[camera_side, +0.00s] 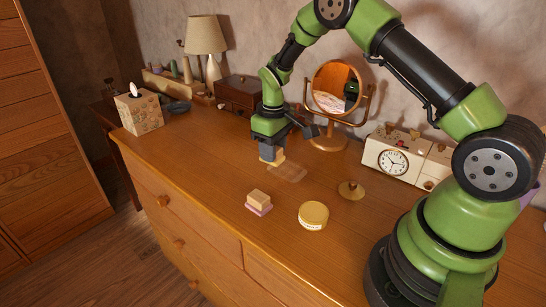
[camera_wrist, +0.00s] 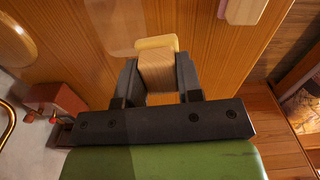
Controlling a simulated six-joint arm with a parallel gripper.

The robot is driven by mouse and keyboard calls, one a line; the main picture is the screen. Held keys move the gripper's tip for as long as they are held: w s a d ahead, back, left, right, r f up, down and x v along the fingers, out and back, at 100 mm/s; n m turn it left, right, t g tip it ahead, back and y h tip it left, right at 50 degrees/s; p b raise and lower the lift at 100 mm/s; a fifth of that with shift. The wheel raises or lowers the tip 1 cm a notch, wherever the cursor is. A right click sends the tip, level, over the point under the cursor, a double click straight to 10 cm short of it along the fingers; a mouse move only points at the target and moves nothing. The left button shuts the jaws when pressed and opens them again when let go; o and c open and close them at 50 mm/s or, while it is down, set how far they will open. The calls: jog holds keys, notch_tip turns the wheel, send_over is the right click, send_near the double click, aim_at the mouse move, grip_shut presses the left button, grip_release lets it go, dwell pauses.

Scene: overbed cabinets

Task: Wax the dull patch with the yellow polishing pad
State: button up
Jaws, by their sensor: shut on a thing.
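My gripper (camera_side: 272,150) is shut on the wooden block handle of the yellow polishing pad (camera_side: 268,161). In the wrist view the pad (camera_wrist: 157,43) shows its yellow edge beyond the block, between the two dark fingers (camera_wrist: 158,78). The dull patch (camera_side: 288,173) is a paler, matte area on the brown dresser top, just right of and in front of the pad in the side view. The pad is at or just above the wood by the patch's far edge; whether it touches is unclear.
A second block with a purple pad (camera_side: 259,205) and a round yellow tin (camera_side: 313,215) stand nearer the front edge. A round mirror (camera_side: 335,90) stands behind my gripper. A clock (camera_side: 394,162), brass knobbed disc (camera_side: 351,190), tissue box (camera_side: 139,111) and lamp (camera_side: 206,38) stand around.

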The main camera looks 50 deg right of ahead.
jog(key=shift+r, duration=1.1)
